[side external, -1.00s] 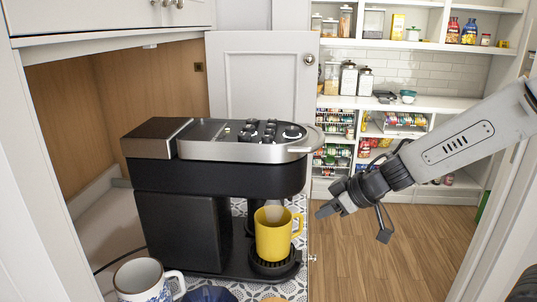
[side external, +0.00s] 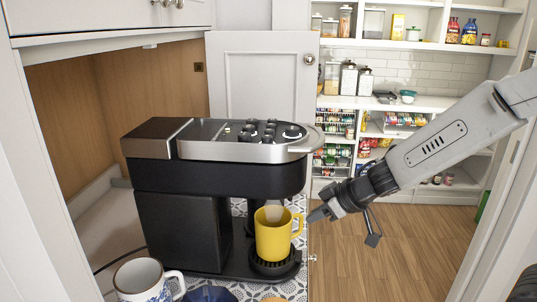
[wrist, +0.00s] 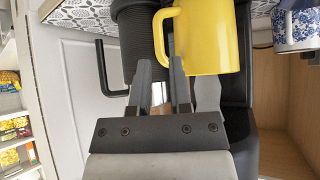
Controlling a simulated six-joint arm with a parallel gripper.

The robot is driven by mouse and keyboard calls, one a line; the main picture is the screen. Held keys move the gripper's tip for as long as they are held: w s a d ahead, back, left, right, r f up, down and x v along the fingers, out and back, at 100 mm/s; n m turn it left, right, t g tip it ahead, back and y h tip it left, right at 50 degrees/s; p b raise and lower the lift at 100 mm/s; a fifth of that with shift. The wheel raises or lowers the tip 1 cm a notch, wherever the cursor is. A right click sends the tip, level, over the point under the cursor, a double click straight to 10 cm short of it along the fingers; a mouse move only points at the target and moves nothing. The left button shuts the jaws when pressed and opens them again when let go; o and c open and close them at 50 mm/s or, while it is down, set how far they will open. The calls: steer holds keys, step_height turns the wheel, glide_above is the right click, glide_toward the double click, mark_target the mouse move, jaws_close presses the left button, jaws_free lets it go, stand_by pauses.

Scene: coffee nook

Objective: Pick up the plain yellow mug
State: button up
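The plain yellow mug (side external: 272,238) stands upright on the drip tray of the coffee machine, under its spout, with its handle toward my gripper. In the wrist view the yellow mug (wrist: 212,35) is just ahead and to the right, and its handle lies in front of my fingertips. My gripper (side external: 316,214) is just right of the handle in the side view, close to it; touching or not is hard to tell. In the wrist view my gripper (wrist: 161,65) shows a gap between its fingers with nothing held.
The black coffee machine (side external: 215,178) rises over and behind the mug. A blue-and-white patterned mug (side external: 143,282) stands at the front left, beside a partly visible dark blue item (side external: 209,294). Open floor (side external: 385,265) lies to the right, with pantry shelves behind.

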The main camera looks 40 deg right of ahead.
mark_target(301, 219)
steer(key=shift+x, duration=2.5)
steer(key=shift+w+r, duration=0.1)
steer(key=shift+w, duration=0.05)
jaws_close()
